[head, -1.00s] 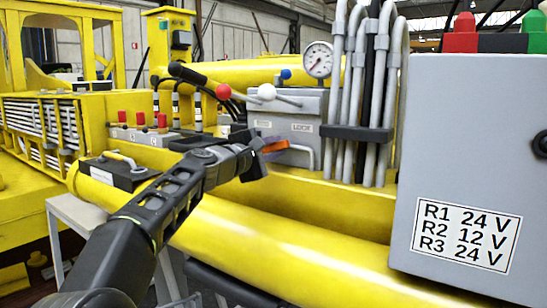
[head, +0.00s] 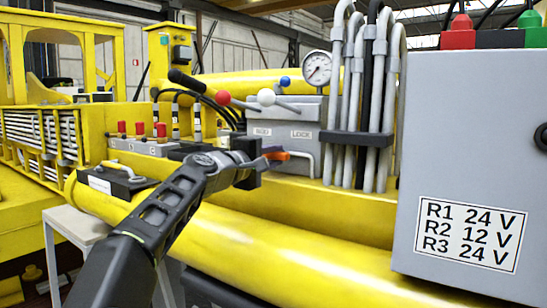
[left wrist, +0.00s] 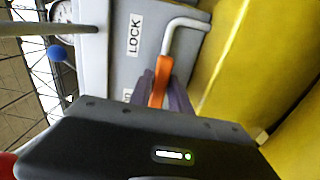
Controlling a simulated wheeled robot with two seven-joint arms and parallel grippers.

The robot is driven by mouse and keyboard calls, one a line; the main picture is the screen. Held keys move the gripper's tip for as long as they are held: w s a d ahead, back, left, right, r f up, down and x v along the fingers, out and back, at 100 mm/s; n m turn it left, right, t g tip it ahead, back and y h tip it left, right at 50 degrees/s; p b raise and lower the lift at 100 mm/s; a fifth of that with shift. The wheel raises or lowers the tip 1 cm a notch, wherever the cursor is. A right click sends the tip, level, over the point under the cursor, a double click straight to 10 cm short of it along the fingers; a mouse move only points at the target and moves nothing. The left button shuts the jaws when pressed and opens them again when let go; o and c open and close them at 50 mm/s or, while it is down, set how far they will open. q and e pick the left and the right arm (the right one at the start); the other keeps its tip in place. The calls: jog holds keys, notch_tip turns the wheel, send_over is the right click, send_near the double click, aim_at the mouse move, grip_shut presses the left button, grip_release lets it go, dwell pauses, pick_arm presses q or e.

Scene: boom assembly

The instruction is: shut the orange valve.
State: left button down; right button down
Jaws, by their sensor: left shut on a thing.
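The orange valve handle (head: 277,156) sits low on the front of the grey valve block (head: 300,130). In the left wrist view the orange handle (left wrist: 160,80) lies between the purple-grey fingertips of my left gripper (left wrist: 161,90), which are shut on it. In the head view my left gripper (head: 268,160) reaches it from the left, and its fingers partly hide the handle. A bent grey pipe (left wrist: 185,24) runs from the block beside the handle. My right gripper does not show.
Levers with a red ball (head: 223,97), a white ball (head: 266,97) and a blue ball (head: 286,81) rise above the block. A gauge (head: 317,68) and grey hoses (head: 355,110) stand to its right. A grey cabinet (head: 470,140) fills the right side. A yellow boom (head: 270,245) runs below.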

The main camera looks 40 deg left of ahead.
pick_arm(q)
jog(key=c, duration=1.3)
grip_release()
jog(key=shift+s+f+b, duration=0.1)
jog(key=shift+s+b, duration=0.2)
jog(key=shift+s, duration=0.25)
jog(key=s+b, duration=0.2)
jog(key=s, duration=0.4)
jog(key=shift+s+d, duration=0.1)
jog(key=shift+s, duration=0.25)
